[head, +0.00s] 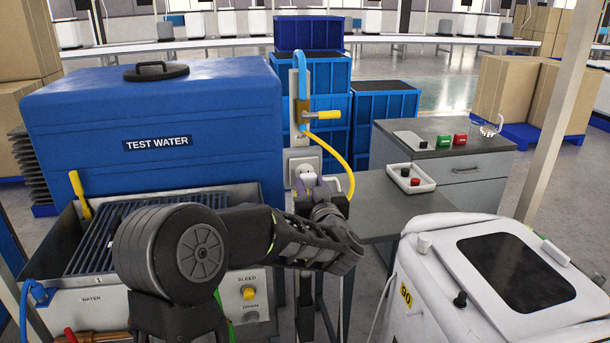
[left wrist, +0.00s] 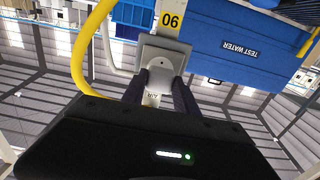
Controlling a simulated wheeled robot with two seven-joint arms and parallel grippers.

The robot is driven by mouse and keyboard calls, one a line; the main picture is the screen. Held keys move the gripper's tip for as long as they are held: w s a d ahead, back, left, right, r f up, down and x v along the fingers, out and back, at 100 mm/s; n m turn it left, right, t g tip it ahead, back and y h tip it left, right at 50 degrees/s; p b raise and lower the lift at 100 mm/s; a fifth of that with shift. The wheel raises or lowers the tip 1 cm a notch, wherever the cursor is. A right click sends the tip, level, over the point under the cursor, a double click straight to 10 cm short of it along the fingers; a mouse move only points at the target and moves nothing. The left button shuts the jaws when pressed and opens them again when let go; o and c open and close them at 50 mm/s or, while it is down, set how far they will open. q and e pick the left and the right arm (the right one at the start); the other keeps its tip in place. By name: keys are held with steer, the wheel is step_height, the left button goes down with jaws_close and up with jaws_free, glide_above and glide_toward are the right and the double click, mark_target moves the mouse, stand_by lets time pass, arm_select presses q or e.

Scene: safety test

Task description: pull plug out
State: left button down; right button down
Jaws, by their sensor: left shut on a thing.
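The white plug (head: 306,172) is at the grey wall socket (head: 291,159) on the post to the right of the blue TEST WATER tank (head: 150,105). In the left wrist view the socket (left wrist: 163,54) is right ahead of the fingers, and the pale plug (left wrist: 158,80) shows between them. My left gripper (head: 312,188) is shut on the plug, its dark fingers on either side. The plug looks to be against the socket face; its pins are hidden. My right gripper is in neither view.
A yellow hose (head: 339,153) loops close to the right of my left gripper and shows in the left wrist view (left wrist: 82,55). A yellow-handled valve (head: 318,115) is above the socket. A grey bench (head: 445,136) and white machine (head: 500,270) stand to the right.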

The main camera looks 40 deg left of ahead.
arm_select(q)
steer(key=shift+v, duration=1.35)
